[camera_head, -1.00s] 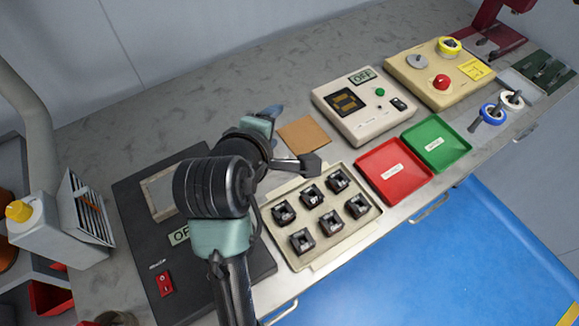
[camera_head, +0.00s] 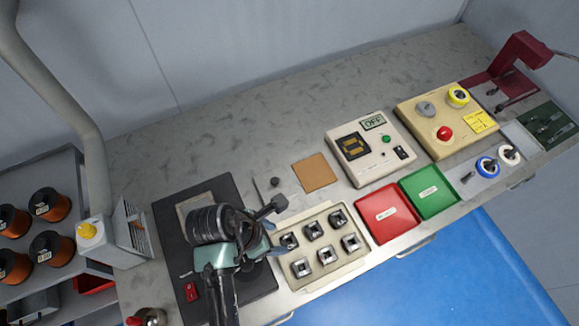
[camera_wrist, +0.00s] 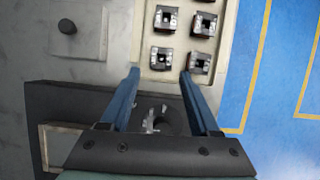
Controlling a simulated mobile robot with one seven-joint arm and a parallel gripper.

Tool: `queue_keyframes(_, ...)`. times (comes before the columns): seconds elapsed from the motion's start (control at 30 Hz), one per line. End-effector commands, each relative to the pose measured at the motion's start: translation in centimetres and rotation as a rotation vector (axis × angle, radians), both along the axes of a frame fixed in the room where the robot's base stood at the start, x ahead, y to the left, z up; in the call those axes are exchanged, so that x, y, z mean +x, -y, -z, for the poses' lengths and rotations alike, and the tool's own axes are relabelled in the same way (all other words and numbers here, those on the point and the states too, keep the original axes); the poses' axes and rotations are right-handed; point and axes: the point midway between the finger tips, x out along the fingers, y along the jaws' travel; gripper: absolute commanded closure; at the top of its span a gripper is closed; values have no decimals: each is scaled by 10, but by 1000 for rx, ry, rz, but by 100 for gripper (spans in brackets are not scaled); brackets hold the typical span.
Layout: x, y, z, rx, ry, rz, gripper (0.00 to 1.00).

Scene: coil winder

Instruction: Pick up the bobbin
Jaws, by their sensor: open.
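Several small square dark bobbins with silvery centres sit in two rows in a beige tray (camera_head: 310,287); the tray also shows in the wrist view (camera_wrist: 216,88). The bobbin nearest my gripper (camera_head: 277,238) is the back-left one (camera_head: 289,241). In the wrist view my gripper (camera_wrist: 160,75) has its two blue fingers apart and nothing held between them. A bobbin (camera_wrist: 161,59) appears just beyond the gap between the fingertips, and another (camera_wrist: 199,64) lies beyond the right fingertip. The height of the fingers above the tray is hard to tell.
A dark machine base (camera_head: 170,240) lies under and left of my arm. A red tray (camera_head: 388,213) and green tray (camera_head: 429,192) stand right of the bobbin tray. A brown square (camera_head: 314,172) and a small dark knob (camera_head: 275,181) lie behind it. Orange spools (camera_head: 50,204) are at left.

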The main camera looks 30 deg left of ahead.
Motion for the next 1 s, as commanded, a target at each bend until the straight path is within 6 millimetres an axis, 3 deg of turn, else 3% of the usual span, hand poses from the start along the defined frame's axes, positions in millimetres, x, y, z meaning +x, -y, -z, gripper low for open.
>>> queue_keyframes(0.1,5,4,16,0,-1,3,38)
queue_keyframes(0.33,9,8,30,2,0,3,38)
queue_keyframes(0.6,18,18,65,1,0,4,38)
queue_keyframes(0.93,21,19,71,3,2,3,38)
queue_keyframes(1.0,21,19,71,3,2,3,48)
